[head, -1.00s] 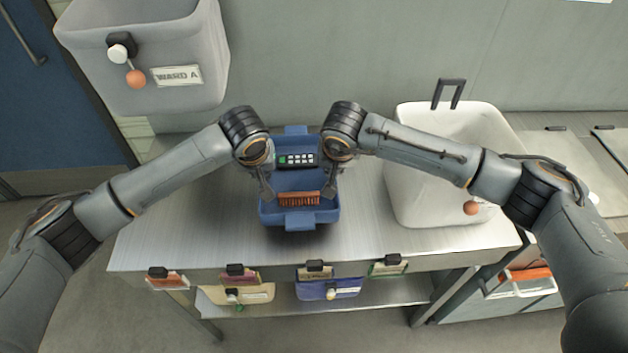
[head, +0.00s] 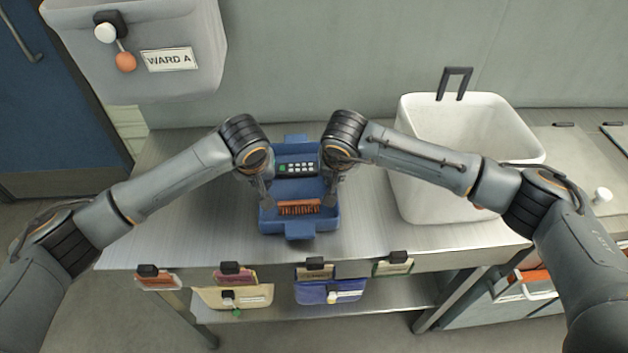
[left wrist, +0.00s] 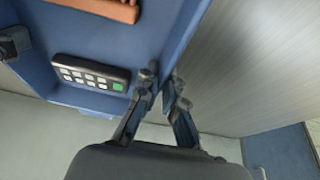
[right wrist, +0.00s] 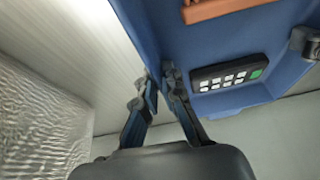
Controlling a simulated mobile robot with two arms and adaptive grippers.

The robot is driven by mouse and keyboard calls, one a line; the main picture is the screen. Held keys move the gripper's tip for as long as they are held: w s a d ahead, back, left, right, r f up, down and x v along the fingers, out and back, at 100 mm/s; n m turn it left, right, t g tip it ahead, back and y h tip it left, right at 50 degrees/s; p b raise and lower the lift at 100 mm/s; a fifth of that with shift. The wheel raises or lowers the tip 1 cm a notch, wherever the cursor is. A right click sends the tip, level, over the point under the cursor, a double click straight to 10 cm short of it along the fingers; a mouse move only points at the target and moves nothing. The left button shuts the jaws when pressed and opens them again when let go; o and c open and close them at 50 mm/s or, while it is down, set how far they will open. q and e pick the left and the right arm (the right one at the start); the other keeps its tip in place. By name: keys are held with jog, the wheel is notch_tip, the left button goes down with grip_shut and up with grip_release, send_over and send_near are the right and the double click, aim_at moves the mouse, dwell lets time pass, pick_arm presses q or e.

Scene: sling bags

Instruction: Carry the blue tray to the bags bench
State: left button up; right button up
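The blue tray (head: 300,231) is over the middle of a steel bench (head: 185,215); I cannot tell whether its base touches the top. It holds a dark keypad device (head: 297,168) and an orange-brown brush (head: 299,208). My left gripper (head: 267,198) is shut on the tray's left wall, one finger inside and one outside; the left wrist view shows this grip (left wrist: 163,85). My right gripper (head: 331,196) is shut on the right wall likewise, as the right wrist view shows (right wrist: 157,85). I cannot tell which surface is the bags bench.
A white bin (head: 420,205) with a dark handle stands right of the tray. A grey "WARD A" bin (head: 140,75) is at upper left. Clipped tags hang along the front edge, above a cream pouch (head: 235,296) and a blue pouch (head: 330,290). Another surface (head: 590,150) lies right.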

pick_arm(q)
jog(key=o, duration=0.3)
jog(key=shift+a, duration=0.15)
pick_arm(e)
jog(key=o, duration=0.3)
jog(key=shift+d, duration=0.1)
pick_arm(q)
jog(key=shift+r, duration=0.15)
pick_arm(e)
jog(key=shift+r, duration=0.1)
jog(key=shift+s+r, duration=0.1)
jog(key=shift+r, duration=0.2)
pick_arm(q)
jog(key=v, duration=1.1)
jog(key=shift+s+r, duration=0.2)
jog(key=shift+r, duration=0.1)
pick_arm(e)
jog(key=v, duration=1.1)
jog(key=shift+r, duration=0.15)
jog(key=shift+s, duration=0.1)
